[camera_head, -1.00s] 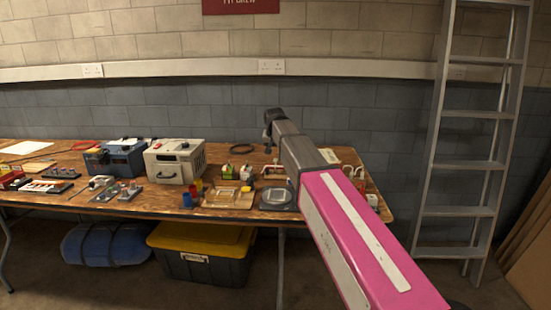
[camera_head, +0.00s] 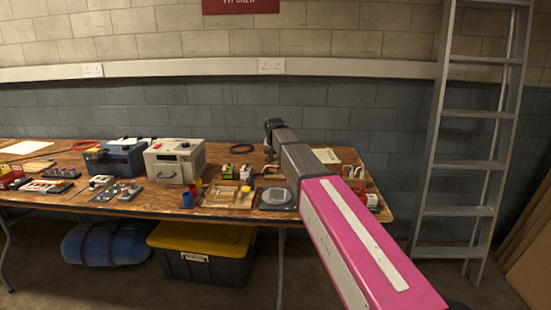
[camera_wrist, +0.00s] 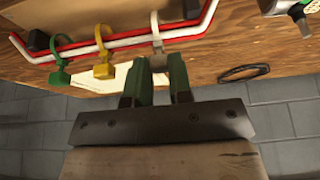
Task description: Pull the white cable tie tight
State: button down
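The white cable tie (camera_wrist: 156,37) loops around a bundle of red and white wires (camera_wrist: 90,47) at the top of the wrist view. Its tail hangs toward me between the fingertips of my gripper (camera_wrist: 157,66). The two green fingers stand apart, one on each side of the tail, with a narrow gap; I cannot tell whether either touches it. A yellow tie (camera_wrist: 103,55) and a green tie (camera_wrist: 58,62) sit on the same bundle to the left. In the head view my arm hides much of this area.
The wooden table (camera_head: 100,212) is crowded. A black cable ring (camera_wrist: 243,72) lies right of my gripper. A cream box (camera_head: 174,162) and a blue box (camera_head: 118,160) stand left on the table. A grey block wall (camera_head: 200,115) is behind, and a ladder (camera_head: 470,165) stands right.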

aim_at(275, 159)
jog(key=shift+r, duration=2.3)
jog(key=c, duration=1)
grip_release()
jog(key=shift+r, duration=0.1)
jog(key=v, duration=1)
jog(key=shift+r, duration=0.3)
jog(key=shift+s, duration=0.2)
